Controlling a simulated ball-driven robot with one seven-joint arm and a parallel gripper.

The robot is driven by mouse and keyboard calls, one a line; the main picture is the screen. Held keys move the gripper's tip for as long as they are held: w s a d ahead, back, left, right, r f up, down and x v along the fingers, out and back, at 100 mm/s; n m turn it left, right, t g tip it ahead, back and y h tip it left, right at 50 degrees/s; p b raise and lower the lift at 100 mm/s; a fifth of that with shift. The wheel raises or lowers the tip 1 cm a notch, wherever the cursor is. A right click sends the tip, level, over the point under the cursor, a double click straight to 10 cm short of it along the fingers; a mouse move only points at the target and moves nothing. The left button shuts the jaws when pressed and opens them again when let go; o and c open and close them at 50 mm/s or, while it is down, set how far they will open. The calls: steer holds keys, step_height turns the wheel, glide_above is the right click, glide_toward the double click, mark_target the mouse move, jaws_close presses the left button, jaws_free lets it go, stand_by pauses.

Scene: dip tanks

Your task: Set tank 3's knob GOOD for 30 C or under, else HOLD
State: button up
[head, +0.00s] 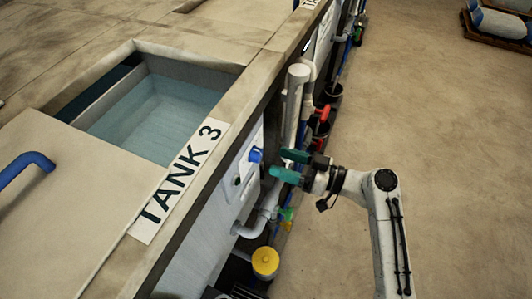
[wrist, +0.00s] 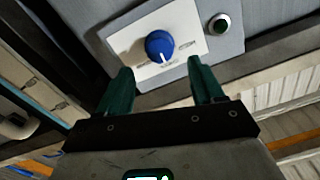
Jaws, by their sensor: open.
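Tank 3 (head: 165,115) is a sunken tank of pale blue water in the head view, with a white TANK 3 label (head: 178,182) along its edge. A blue knob (head: 255,155) stands out from the panel on the tank's side. In the wrist view the blue knob (wrist: 159,46) sits on a white plate, its white pointer mark toward the bottom of the picture. The plate's lettering is too small to read. My gripper (head: 287,164) has teal fingers and is open, just short of the knob. In the wrist view its fingertips (wrist: 159,76) lie below the knob, apart from it.
A round button (wrist: 220,24) sits right of the knob plate. White pipes (head: 293,105) run beside the panel, and a yellow-capped container (head: 265,262) stands below. A red valve handle (head: 324,113) lies farther along.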

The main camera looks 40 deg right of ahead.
mark_target(262, 156)
steer(key=shift+p+x, duration=0.5)
steer(key=shift+x, duration=2.15)
steer(key=shift+c, duration=0.3)
steer(key=c, duration=1)
steer(key=shift+m, duration=0.3)
steer(key=m, duration=0.5)
steer(key=shift+d+f+m, duration=0.1)
steer(key=shift+m, duration=0.3)
steer(key=m+p, duration=0.1)
steer(key=m, duration=0.4)
steer(key=shift+f+m+t, duration=0.1)
steer(key=shift+m+t, duration=0.2)
